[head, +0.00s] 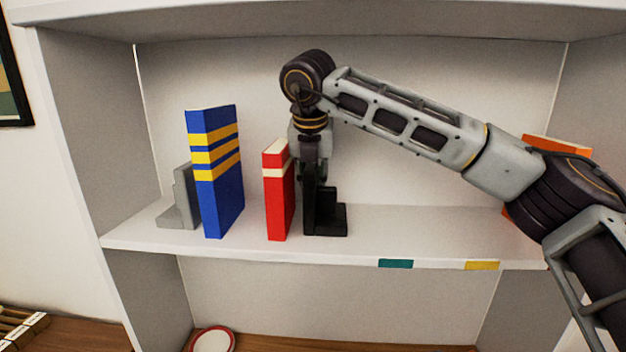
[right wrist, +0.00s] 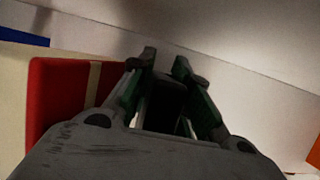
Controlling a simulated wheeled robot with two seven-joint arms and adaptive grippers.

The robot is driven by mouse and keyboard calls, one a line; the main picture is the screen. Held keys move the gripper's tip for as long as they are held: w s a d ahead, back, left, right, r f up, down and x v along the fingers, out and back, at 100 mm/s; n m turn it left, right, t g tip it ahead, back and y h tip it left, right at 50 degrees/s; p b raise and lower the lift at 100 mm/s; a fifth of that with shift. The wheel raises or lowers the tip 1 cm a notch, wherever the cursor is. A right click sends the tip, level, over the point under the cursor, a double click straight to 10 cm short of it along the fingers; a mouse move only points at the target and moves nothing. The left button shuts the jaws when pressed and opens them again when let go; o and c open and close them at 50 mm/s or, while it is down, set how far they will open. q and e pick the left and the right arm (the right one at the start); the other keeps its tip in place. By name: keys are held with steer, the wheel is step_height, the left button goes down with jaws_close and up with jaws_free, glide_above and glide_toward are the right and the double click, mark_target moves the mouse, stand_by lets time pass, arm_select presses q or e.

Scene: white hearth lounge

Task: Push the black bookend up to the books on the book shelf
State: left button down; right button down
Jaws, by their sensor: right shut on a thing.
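The black bookend (head: 327,219) stands on the white book shelf (head: 420,230), just right of the red book (head: 277,195). My right gripper (head: 314,172) reaches down from above and is shut on the bookend's upright. In the right wrist view the dark bookend (right wrist: 168,98) is between the fingers, with the red book (right wrist: 62,95) close on the left. My left gripper is not in view.
A grey bookend (head: 182,205) stands left of the blue book. An orange object (head: 555,144) is partly hidden behind my right arm. Teal (head: 396,264) and yellow (head: 482,265) labels mark the shelf's front edge. The shelf right of the black bookend is clear.

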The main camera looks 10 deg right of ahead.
steer(key=c, duration=1.3)
jaws_free()
steer(key=shift+o, duration=0.2)
steer(key=shift+v, duration=2.65)
steer(key=shift+s+a+f, duration=0.1)
steer(key=shift+s+a, duration=0.05)
steer(key=shift+s, duration=0.55)
steer(key=s+a, duration=0.2)
steer(key=s, duration=0.8)
steer(key=shift+s, duration=0.2)
